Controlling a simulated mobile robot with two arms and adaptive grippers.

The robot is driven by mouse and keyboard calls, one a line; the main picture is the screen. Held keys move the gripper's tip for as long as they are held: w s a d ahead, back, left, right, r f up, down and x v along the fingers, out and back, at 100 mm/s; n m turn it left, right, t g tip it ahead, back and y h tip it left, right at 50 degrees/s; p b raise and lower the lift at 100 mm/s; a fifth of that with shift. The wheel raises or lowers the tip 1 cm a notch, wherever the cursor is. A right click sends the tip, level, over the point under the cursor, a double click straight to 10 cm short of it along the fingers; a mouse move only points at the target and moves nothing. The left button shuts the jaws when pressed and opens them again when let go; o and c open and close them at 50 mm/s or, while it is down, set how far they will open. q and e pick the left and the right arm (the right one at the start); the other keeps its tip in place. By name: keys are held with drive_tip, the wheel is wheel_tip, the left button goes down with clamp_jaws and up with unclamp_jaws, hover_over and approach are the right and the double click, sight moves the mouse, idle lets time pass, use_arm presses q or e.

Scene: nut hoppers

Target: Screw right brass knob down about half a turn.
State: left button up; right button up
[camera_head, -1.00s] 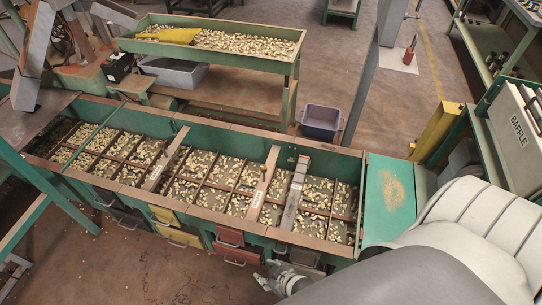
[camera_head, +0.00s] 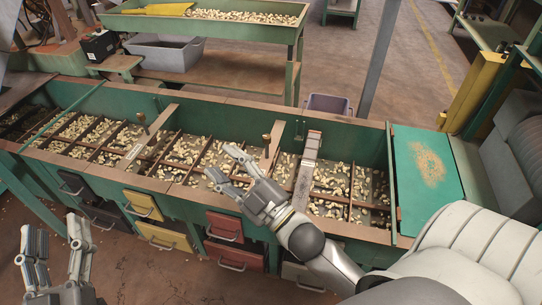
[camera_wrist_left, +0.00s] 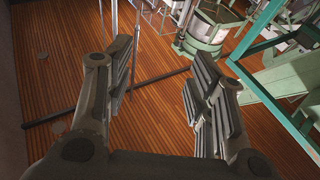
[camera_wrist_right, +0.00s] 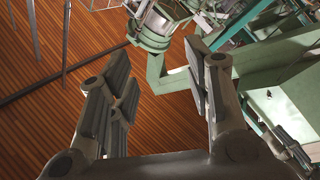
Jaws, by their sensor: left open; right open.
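The right brass knob (camera_head: 267,139) stands upright on a wooden crossbar over the long green hopper (camera_head: 352,141). A second brass knob (camera_head: 141,119) stands on the crossbar further left. My right gripper (camera_head: 220,162) is open and empty, over the hopper compartments to the left of the right knob and apart from it. Its spread fingers also show in the right wrist view (camera_wrist_right: 157,78), with no knob between them. My left gripper (camera_head: 54,232) is open and empty, low at the left in front of the hopper; its fingers show in the left wrist view (camera_wrist_left: 160,72).
Wooden dividers split the nut-filled hopper. A grey-topped bar (camera_head: 308,160) crosses it right of the right knob. Yellow drawers (camera_head: 142,204) and red drawers (camera_head: 224,225) line its front. A green side shelf (camera_head: 420,195) adjoins its right end. A raised nut tray (camera_head: 290,30) stands behind.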

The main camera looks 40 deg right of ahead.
drive_tip(key=w+d+f+n+g+y, duration=0.1)
drive_tip(key=d+f+n, duration=0.2)
drive_tip(key=d+n, duration=0.3)
drive_tip(key=w+d+f+n+y, duration=0.1)
drive_tip(key=w+d+f+n, duration=0.2)
drive_tip(key=n, duration=0.5)
drive_tip(key=n+g, duration=0.4)
drive_tip(key=n, duration=1.1)
approach(267, 139)
drive_tip(key=shift+t, duration=0.3)
drive_tip(key=x, duration=0.3)
drive_tip(key=b+x, duration=0.1)
drive_tip(key=x, duration=0.2)
drive_tip(key=f+x, duration=0.1)
drive_tip(key=x, duration=0.2)
drive_tip(key=shift+w+d+b, duration=0.3)
drive_tip(key=shift+d, duration=0.05)
use_arm(q)
drive_tip(key=s+r+t+h, duration=0.1)
drive_tip(key=s+r+t, duration=0.3)
drive_tip(key=r, duration=0.2)
drive_tip(key=shift+a+r, duration=0.15)
drive_tip(key=shift+r, duration=0.2)
use_arm(e)
clamp_jaws()
use_arm(q)
drive_tip(key=shift+w, duration=0.1)
